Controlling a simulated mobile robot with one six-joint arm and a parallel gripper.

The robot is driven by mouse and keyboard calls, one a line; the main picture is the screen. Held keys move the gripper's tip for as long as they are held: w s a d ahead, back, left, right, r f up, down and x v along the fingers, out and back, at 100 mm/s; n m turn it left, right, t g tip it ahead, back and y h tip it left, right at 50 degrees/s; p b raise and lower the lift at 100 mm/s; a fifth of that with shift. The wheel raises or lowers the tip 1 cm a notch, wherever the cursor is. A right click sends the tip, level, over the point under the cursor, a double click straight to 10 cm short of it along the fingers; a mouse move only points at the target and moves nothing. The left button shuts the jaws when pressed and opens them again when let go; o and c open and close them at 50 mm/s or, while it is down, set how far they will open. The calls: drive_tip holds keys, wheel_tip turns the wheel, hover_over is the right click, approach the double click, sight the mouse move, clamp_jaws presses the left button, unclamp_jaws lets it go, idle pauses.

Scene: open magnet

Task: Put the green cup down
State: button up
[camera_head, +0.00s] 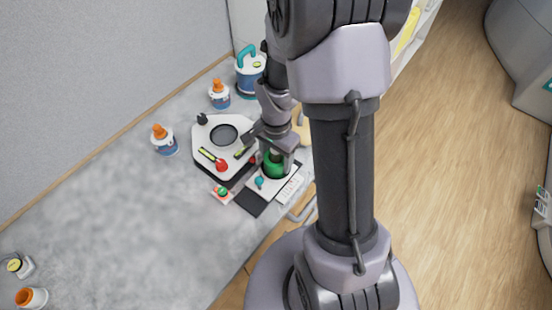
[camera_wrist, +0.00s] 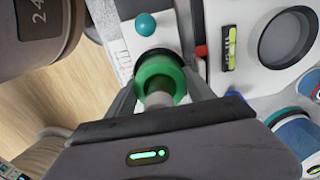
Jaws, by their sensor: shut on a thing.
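The green cup (camera_head: 274,164) is between the fingers of my gripper (camera_head: 275,152), low over the counter's front edge in the head view. In the wrist view, the green cup (camera_wrist: 162,78) shows as a green ring between the two grey fingers of my gripper (camera_wrist: 160,88), which is shut on it. The cup is over or on a white panel with a teal ball knob (camera_wrist: 146,24). I cannot tell whether its base touches the panel. My arm hides part of the area to the right.
A white device (camera_head: 222,133) with a round dark plate and a red knob (camera_head: 222,165) stands beside the cup. Bottles with orange tops (camera_head: 219,94) and a blue-white canister (camera_head: 250,75) stand behind. The counter's left part (camera_head: 120,220) is mostly clear.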

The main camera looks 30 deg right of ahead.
drive_tip(key=shift+f+b, duration=0.25)
drive_tip(key=shift+b, duration=0.1)
drive_tip(key=o, duration=1.6)
drive_tip(key=shift+c, duration=0.2)
wheel_tip(320, 180, up, 13)
drive_tip(key=p, duration=0.4)
drive_tip(key=shift+f, duration=0.15)
drive_tip(key=s+a+r+n+t+y, duration=0.1)
drive_tip(key=s+a+r+n+t, duration=0.2)
drive_tip(key=a+r, duration=0.4)
drive_tip(key=s+a+r+n+t+y, duration=0.1)
drive_tip(key=s+a+r+n+t, duration=0.1)
drive_tip(key=s+a+r+n, duration=0.4)
wheel_tip(320, 180, up, 3)
drive_tip(key=shift+s+a+n+t, duration=0.35)
drive_tip(key=shift+s+a, duration=0.45)
drive_tip(key=shift+s, duration=0.35)
